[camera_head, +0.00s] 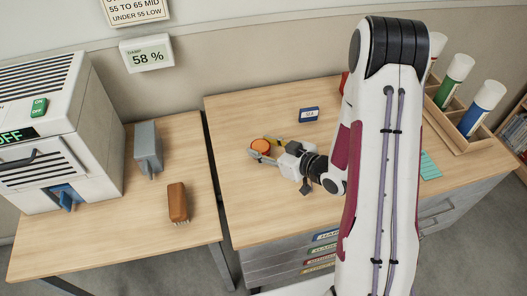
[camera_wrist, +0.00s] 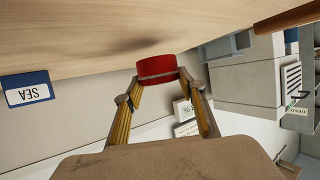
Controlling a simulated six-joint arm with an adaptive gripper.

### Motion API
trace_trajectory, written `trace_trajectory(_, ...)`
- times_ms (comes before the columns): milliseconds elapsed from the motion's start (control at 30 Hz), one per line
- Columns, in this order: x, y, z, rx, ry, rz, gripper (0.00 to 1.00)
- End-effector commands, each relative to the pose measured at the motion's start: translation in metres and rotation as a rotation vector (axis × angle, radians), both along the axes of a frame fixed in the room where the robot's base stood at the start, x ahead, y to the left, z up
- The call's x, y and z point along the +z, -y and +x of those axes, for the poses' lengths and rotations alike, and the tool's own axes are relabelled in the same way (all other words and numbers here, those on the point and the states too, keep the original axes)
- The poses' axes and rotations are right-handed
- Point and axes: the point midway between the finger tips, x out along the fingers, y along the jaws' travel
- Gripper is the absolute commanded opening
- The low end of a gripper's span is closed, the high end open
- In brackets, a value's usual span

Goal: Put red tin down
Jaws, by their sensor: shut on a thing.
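The red tin (camera_wrist: 157,70) sits between the two fingertips of my gripper (camera_wrist: 162,84) in the wrist view. My gripper is shut on its sides. In the head view the tin (camera_head: 261,146) shows a round orange-red top, with my gripper (camera_head: 263,150) reaching it from the right over the wooden desk (camera_head: 245,205). A dark shadow lies on the desk beside the tin in the wrist view. I cannot tell whether the tin touches the desk.
A blue SEA card (camera_head: 309,114) stands behind the tin. A rack (camera_head: 459,127) with several coloured tubes is at the right. A side table (camera_head: 150,215) at left holds a brown brush (camera_head: 177,202), a grey block (camera_head: 147,147) and a white machine (camera_head: 60,130). The desk's front left is clear.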

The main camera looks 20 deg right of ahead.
Motion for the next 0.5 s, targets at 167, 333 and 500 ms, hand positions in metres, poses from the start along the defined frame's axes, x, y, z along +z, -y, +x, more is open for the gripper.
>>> trace_trajectory(167,-0.015,0.000,0.000,0.001,-0.001,0.001,0.17)
trace_trajectory(333,-0.022,0.000,0.000,0.000,0.000,0.001,0.17)
trace_trajectory(500,-0.023,0.000,0.000,-0.001,0.001,0.000,0.17)
